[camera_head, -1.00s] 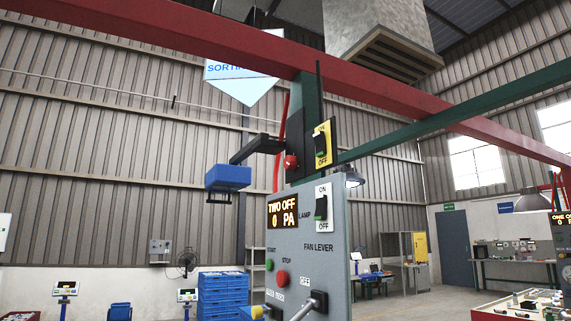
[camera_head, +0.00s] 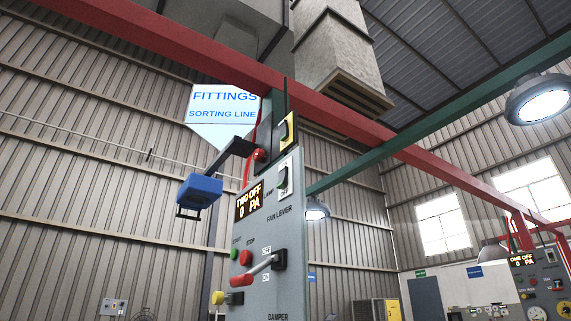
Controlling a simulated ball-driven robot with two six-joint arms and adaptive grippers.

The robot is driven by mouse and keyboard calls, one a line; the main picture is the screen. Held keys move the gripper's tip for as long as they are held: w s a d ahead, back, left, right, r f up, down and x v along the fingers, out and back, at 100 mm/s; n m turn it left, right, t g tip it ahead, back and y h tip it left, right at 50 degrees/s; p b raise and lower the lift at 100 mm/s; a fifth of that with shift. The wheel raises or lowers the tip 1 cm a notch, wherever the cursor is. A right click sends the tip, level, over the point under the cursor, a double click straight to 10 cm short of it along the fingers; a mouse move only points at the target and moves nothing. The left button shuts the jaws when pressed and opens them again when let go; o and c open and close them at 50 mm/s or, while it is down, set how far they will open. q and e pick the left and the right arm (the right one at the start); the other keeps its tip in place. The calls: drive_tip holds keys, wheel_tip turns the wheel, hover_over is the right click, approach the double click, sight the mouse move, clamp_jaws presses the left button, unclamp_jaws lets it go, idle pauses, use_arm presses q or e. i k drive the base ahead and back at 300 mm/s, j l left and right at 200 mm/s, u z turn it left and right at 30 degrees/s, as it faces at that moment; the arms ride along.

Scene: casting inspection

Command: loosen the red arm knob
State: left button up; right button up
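The red arm knob (camera_head: 260,155) is a small red ball at the joint of a black arm (camera_head: 230,152), beside the green post above the grey control panel (camera_head: 272,250). The black arm reaches down-left to a blue box-like head (camera_head: 200,190). A second red round button or knob (camera_head: 245,257) sits lower on the panel face, next to a grey lever. Neither of my grippers shows in the head view.
The panel carries a lit display (camera_head: 249,201), a fan lever switch (camera_head: 285,178), a green button (camera_head: 234,254) and a yellow knob (camera_head: 218,298). A red beam (camera_head: 200,55) crosses overhead. A hanging lamp (camera_head: 540,98) is at upper right.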

sight(259, 155)
drive_tip(key=i+j+z, duration=0.15)
drive_tip(key=z, duration=0.35)
drive_tip(key=j+z, duration=0.3)
drive_tip(key=z, duration=0.2)
drive_tip(key=i+j+z, duration=0.1)
drive_tip(key=j+z, duration=0.2)
drive_tip(key=z, duration=0.2)
